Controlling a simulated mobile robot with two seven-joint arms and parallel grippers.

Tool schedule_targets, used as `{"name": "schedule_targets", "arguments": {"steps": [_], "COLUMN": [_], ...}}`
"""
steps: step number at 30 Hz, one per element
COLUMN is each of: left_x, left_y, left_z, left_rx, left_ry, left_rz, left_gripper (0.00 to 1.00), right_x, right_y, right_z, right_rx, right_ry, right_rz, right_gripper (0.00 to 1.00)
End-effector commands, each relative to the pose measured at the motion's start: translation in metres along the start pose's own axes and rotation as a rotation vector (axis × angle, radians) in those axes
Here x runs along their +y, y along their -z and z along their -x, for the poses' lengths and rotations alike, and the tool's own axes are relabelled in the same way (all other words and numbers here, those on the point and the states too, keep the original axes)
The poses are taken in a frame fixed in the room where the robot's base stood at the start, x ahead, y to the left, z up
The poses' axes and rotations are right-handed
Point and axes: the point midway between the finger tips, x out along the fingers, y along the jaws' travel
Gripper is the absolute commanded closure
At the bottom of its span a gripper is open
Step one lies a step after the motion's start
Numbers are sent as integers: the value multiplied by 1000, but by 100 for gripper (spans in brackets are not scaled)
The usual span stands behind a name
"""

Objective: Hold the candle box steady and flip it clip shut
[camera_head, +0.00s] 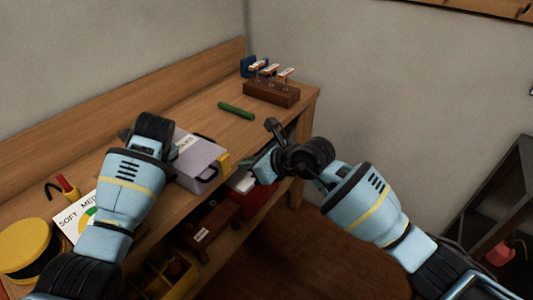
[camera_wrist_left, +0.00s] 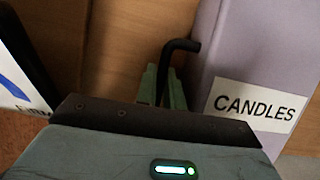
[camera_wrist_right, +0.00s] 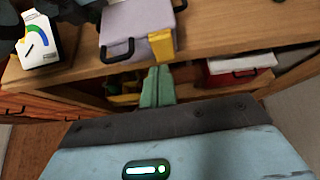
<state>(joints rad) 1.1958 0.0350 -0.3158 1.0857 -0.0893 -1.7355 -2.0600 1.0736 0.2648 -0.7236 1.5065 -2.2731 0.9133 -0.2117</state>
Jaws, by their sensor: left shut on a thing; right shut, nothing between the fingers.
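The lilac candle box (camera_head: 196,160) lies on the wooden bench, with a black handle on its front. Its CANDLES label (camera_wrist_left: 256,104) shows in the left wrist view. The yellow clip (camera_head: 223,162) is on the box's right end; it also shows in the right wrist view (camera_wrist_right: 162,45). I cannot tell whether it is fully shut. My left gripper (camera_wrist_left: 165,84) is shut on a black handle (camera_wrist_left: 180,50) at the box's left side; my arm hides this in the head view. My right gripper (camera_wrist_right: 158,72) is shut and empty, just below and in front of the clip.
A yellow round tin (camera_head: 29,249) and a white card (camera_head: 78,215) are at the left. A shelf below holds a brown box (camera_head: 208,227) and a red box (camera_head: 256,203).

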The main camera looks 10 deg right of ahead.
Motion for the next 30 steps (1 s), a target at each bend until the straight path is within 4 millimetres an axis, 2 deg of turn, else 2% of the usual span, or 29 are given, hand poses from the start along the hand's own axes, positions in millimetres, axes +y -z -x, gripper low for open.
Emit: {"name": "schedule_targets", "arguments": {"steps": [6,13,19,30], "left_x": [-1,-1,-1,0], "left_y": [0,0,0,0], "left_z": [1,1,1,1], "left_rx": [0,0,-1,-1], "left_ry": [2,2,2,2], "left_rz": [-1,-1,-1,-1], "left_gripper": [100,100,100,100], "right_x": [-1,0,0,0], "right_y": [-12,-19,-22,-22], "right_z": [43,75,84,85], "right_rx": [-2,-2,-2,-2], "right_ry": [3,2,0,0], "right_rz": [5,4,1,2], "right_gripper": [100,100,100,100]}}
